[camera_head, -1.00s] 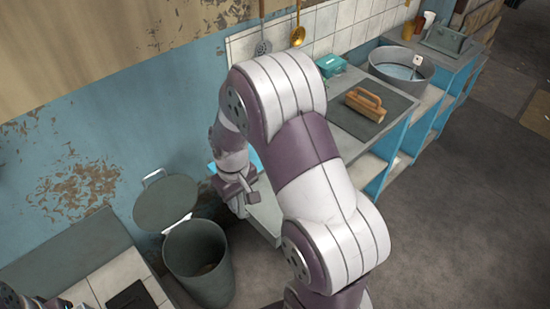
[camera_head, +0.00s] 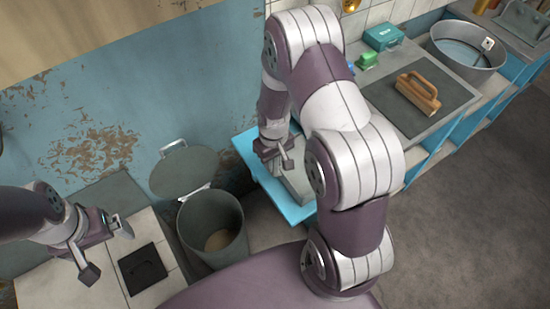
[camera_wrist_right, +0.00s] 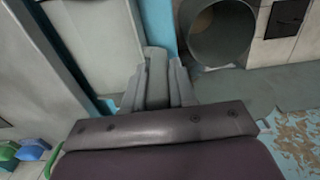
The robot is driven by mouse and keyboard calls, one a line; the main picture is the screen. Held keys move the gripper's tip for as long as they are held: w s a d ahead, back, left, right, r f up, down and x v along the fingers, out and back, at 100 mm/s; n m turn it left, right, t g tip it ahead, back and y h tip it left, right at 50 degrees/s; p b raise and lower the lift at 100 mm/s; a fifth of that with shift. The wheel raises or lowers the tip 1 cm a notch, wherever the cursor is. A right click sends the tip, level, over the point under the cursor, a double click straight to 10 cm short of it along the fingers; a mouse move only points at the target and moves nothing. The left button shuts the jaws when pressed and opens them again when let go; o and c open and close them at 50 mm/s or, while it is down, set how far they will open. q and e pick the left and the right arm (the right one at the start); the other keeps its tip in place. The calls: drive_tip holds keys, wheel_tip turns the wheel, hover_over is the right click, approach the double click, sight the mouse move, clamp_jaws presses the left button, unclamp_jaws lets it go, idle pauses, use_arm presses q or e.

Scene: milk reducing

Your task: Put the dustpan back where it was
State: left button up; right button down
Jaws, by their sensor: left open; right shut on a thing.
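My right gripper (camera_head: 278,158) is low beside the blue counter, left of the cutting area. In the right wrist view, its fingers (camera_wrist_right: 158,85) are closed around a narrow grey handle (camera_wrist_right: 157,62), which I take to be the dustpan's. In the head view a grey shape (camera_head: 297,184) shows just below and right of that gripper, at the blue edge; the arm partly hides it, and I cannot tell whether it is the pan or a surface. My left gripper (camera_head: 106,250) is open and empty above the white tiled top at the left.
An open grey bin (camera_head: 222,250) with a raised lid (camera_head: 183,172) stands between the grippers. A black plate (camera_head: 142,268) lies on the tiled top (camera_head: 60,285). A wooden-handled brush (camera_head: 418,92), a green object (camera_head: 367,61), a teal box (camera_head: 384,38) and a metal tub (camera_head: 466,62) are on the counter.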

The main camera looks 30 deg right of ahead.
drive_tip(key=shift+s+a, duration=0.15)
drive_tip(key=shift+a, duration=0.05)
drive_tip(key=shift+f, duration=0.1)
drive_tip(key=c, duration=0.9)
unclamp_jaws()
drive_tip(key=shift+d, duration=0.1)
wheel_tip(320, 180, up, 12)
drive_tip(key=shift+r+b, duration=0.1)
drive_tip(key=shift+b, duration=0.2)
drive_tip(key=shift+m+t, duration=0.4)
drive_tip(key=shift+t, duration=0.3)
drive_tip(key=s+a+r, duration=0.1)
drive_tip(key=s, duration=0.2)
drive_tip(key=s+a+r, duration=0.1)
drive_tip(key=s+a, duration=0.1)
drive_tip(key=s+a+r, duration=0.1)
drive_tip(key=s+a, duration=0.1)
drive_tip(key=s, duration=0.1)
drive_tip(key=shift+s+a, duration=0.2)
drive_tip(key=shift+s, duration=0.15)
